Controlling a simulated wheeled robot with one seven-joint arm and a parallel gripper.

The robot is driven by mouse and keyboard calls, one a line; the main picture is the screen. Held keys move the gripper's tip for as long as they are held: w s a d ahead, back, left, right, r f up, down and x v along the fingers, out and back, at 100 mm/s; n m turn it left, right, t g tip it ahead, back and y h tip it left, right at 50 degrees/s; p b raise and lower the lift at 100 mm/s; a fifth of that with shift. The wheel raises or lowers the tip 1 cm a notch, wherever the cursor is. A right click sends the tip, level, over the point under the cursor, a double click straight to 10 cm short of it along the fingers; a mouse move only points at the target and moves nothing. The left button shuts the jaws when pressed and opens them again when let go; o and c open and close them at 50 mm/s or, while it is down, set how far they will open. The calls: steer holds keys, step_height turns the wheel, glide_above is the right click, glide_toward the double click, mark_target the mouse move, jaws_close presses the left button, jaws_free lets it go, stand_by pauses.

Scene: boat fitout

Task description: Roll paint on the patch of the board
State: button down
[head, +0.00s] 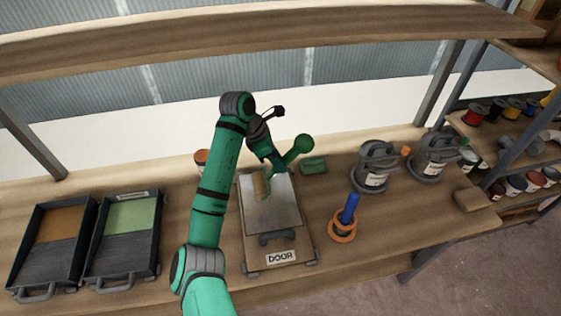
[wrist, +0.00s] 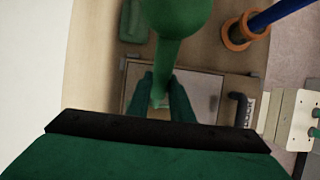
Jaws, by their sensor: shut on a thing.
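The board (head: 250,245), labelled DOOR, lies on the bench with a plain grey patch (head: 276,216) on its face. It also shows in the wrist view (wrist: 205,92). My gripper (head: 279,168) is shut on the green handle of the paint roller (head: 299,147), whose knobbed end rises up to the right. In the wrist view the handle (wrist: 178,25) fills the top middle, between my fingers (wrist: 163,98).
Two dark trays stand at left, one with brown paint (head: 62,224), one with green (head: 131,214). A green block (head: 313,165) lies behind the board. A blue-handled tool in an orange ring (head: 343,228) and grey clamp-lidded pots (head: 375,168) stand at right. A shelf (head: 250,38) overhangs the bench.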

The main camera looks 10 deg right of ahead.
steer(key=shift+a, duration=2.4)
steer(key=shift+r, duration=0.1)
steer(key=shift+r, duration=0.7)
steer(key=s, duration=0.9)
steer(key=shift+f, duration=0.8)
steer(key=shift+d, duration=0.15)
